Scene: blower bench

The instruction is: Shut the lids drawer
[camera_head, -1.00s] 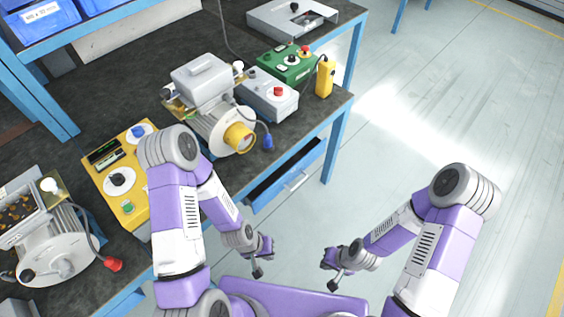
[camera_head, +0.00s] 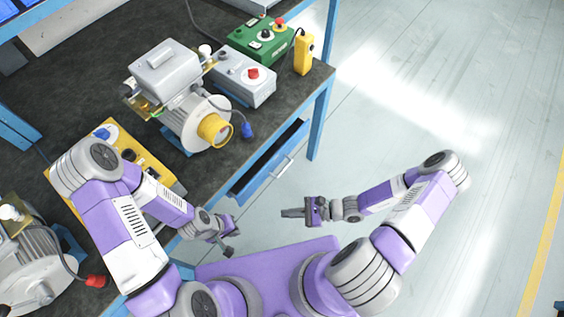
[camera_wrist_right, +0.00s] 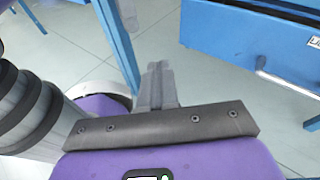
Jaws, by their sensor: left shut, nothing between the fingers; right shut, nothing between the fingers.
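The blue lids drawer (camera_head: 268,165) stands open under the right end of the bench, its pale bar handle (camera_head: 283,167) on the front. In the right wrist view the drawer front (camera_wrist_right: 250,40) fills the upper right, with its handle (camera_wrist_right: 288,82) and part of a label at the edge. My right gripper (camera_head: 292,213) is shut and empty, in front of the drawer and apart from it. It also shows in the right wrist view (camera_wrist_right: 157,80), left of the handle. My left gripper (camera_head: 233,236) is shut and empty, low beside the bench's front edge.
The dark bench top (camera_head: 75,105) carries a blower with a yellow outlet (camera_head: 213,130), a grey control box (camera_head: 243,78), a green box (camera_head: 262,40) and a yellow panel (camera_head: 150,170). A blue bench leg (camera_head: 319,120) stands right of the drawer. The floor to the right is clear.

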